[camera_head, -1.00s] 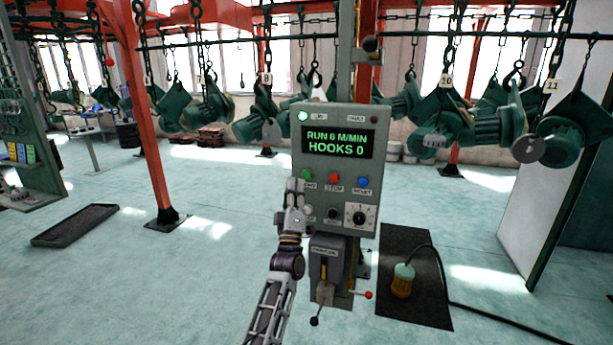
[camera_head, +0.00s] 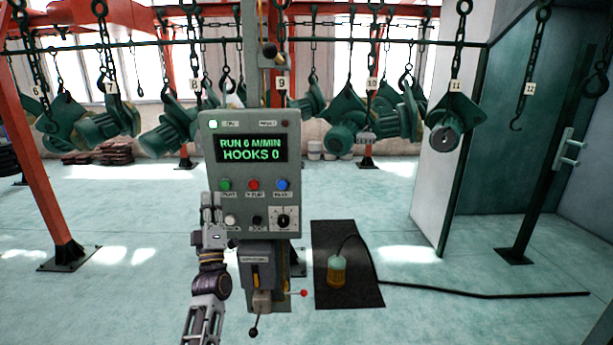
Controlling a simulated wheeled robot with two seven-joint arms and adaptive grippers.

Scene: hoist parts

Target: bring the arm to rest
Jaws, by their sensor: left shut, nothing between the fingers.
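My left gripper (camera_head: 211,202) points upward in front of the lower left part of a grey control panel (camera_head: 262,222). Its fingers are together with nothing between them. The fingertips are just below and left of the green button (camera_head: 224,184); I cannot tell from this view whether they touch the panel. The forearm comes up from the bottom edge. The panel's display (camera_head: 251,149) reads RUN 6 M/MIN, HOOKS 0, and a lamp at its upper left is lit green. My right gripper is not in view.
Below the panel is a lever box (camera_head: 257,256) with red and black knobs. A yellow-green pendant (camera_head: 337,272) stands on a black mat (camera_head: 353,295), its cable running right. Green hoists (camera_head: 345,140) hang on numbered chains behind. A red post (camera_head: 45,165) stands left.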

